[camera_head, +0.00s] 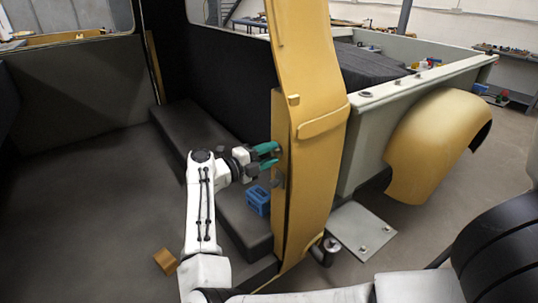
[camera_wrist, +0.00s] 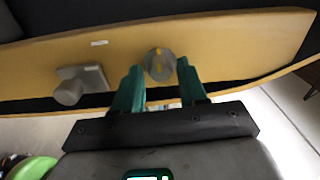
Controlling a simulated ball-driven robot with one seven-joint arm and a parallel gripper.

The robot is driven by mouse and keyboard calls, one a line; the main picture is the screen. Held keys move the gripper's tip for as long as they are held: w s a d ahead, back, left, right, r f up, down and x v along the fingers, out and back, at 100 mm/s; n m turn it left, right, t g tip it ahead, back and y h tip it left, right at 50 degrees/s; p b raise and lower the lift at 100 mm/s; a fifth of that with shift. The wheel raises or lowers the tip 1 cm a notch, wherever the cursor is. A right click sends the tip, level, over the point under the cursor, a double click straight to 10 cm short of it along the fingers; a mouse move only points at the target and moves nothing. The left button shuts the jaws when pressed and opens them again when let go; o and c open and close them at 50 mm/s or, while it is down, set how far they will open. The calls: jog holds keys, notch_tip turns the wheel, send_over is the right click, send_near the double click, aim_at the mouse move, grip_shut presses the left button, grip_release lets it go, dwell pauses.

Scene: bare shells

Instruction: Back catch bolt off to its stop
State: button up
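A round grey bolt head (camera_wrist: 159,64) with a yellow mark is on the narrow edge face of the yellow door panel (camera_head: 318,150). In the wrist view it sits between and just beyond my green fingertips. My gripper (camera_head: 266,155) has its fingers apart, pointing at that edge; it also shows in the wrist view (camera_wrist: 159,72). I cannot tell whether the fingertips touch the bolt head. A grey plate with a round knob (camera_wrist: 82,86) is on the same face, left of the bolt head in the wrist view.
A blue crate-like object (camera_head: 257,200) sits on the dark bench below my gripper. A small tan block (camera_head: 165,261) lies on the floor at the left. A grey plate (camera_head: 360,230) is right of the panel, by the yellow fender (camera_head: 432,140).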

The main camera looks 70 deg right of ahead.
jog(key=shift+o, duration=0.7)
jog(key=b+v, duration=0.3)
jog(key=v, duration=0.7)
jog(key=shift+w+a, duration=0.25)
jog(key=shift+a, duration=0.05)
